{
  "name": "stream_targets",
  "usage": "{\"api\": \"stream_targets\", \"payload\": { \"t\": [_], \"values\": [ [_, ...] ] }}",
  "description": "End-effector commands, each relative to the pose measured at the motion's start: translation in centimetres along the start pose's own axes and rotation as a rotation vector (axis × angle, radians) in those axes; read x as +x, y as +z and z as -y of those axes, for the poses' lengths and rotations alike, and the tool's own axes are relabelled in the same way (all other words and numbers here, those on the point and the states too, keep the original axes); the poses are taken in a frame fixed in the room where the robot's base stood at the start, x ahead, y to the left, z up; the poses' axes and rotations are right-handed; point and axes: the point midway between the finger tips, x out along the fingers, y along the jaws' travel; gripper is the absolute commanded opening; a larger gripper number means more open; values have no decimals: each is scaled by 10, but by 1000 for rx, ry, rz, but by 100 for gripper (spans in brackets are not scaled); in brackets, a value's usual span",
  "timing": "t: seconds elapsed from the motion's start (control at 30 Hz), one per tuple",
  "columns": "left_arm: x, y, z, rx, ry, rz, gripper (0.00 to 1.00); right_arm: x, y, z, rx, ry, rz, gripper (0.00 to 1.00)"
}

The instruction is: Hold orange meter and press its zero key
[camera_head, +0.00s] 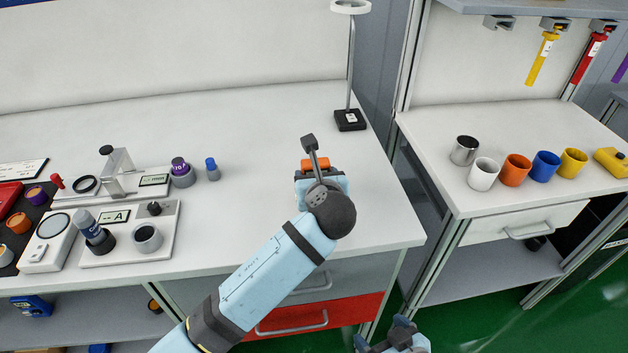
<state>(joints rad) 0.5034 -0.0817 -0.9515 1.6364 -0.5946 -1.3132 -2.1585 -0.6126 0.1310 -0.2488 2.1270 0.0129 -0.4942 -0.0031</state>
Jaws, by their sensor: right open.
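An orange block, which looks like the orange meter (321,163), shows just beyond my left gripper (320,178) near the right end of the long white bench. Most of it is hidden by the gripper and wrist, and its zero key cannot be seen. The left gripper is over the bench, at the meter. Its fingers are hidden, so I cannot tell whether it is closed on the meter. My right gripper (395,335) is at the bottom edge, in front of the bench and apart from the meter. It is open, with nothing visible in it.
A black-based stand (350,120) is behind the meter. Left are a small blue-capped bottle (212,169), a purple-topped jar (181,173) and instrument plates (165,245). The right bench holds several cups (515,170) and a yellow device (611,162). The bench's middle is clear.

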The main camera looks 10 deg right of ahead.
Motion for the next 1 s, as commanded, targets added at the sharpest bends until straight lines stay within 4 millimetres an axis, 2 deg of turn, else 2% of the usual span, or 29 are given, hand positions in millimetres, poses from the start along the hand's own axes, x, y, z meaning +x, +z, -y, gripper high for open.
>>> {"api": "stream_targets", "payload": {
  "t": [0.47, 0.8, 0.87, 1.0],
  "values": [
    [0, 0, 0, 0, 0, -1, 45, 0, 0, 0, 0, 0, 0, 91],
    [0, 0, 0, 0, 0, -1, 45, 0, 0, 0, 0, 0, -1, 13],
    [0, 0, 0, 0, 0, -1, 45, 0, 0, 0, 0, 0, -1, 0],
    [0, 0, 0, 0, 0, -1, 45, 0, 0, 0, 0, 0, -1, 0]
  ]
}}
